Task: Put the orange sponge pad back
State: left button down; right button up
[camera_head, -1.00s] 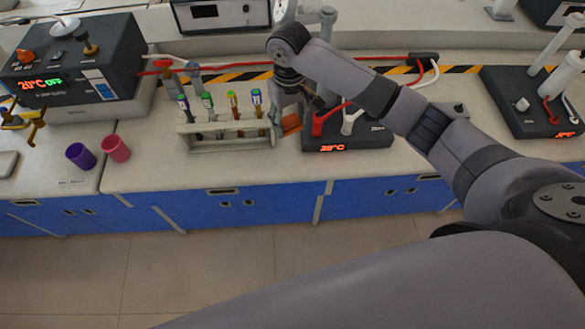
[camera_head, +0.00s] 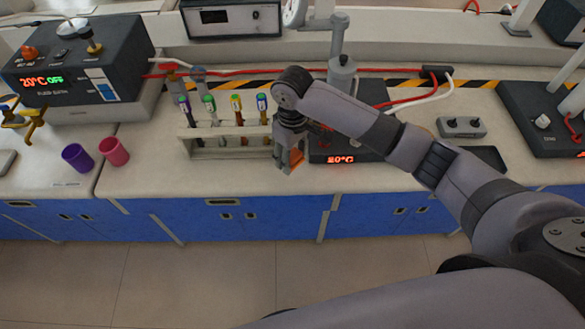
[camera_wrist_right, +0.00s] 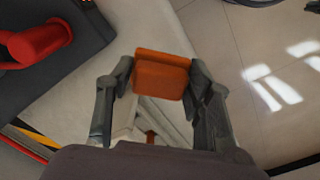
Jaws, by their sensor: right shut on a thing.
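The orange sponge pad (camera_wrist_right: 161,75) is held between the two fingers of my right gripper (camera_wrist_right: 160,82) in the right wrist view. In the head view my right gripper (camera_head: 288,160) is above the bench top, between the tube rack and the dark hotplate device, and the orange pad (camera_head: 296,158) shows partly at its fingers. Whether the pad touches the bench cannot be told. My left gripper is not in view.
A white rack (camera_head: 222,148) with several capped tubes stands just left of the gripper. A dark device (camera_head: 352,152) with a red display is just right. Purple (camera_head: 77,157) and pink (camera_head: 113,151) cups stand further left. The bench front edge is close.

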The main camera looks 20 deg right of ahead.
aim_at(292, 155)
jog(key=shift+f, duration=3.4)
jog(key=shift+f, duration=0.1)
jog(key=o, duration=1)
notch_tip(292, 155, up, 12)
jog(key=shift+r, duration=0.15)
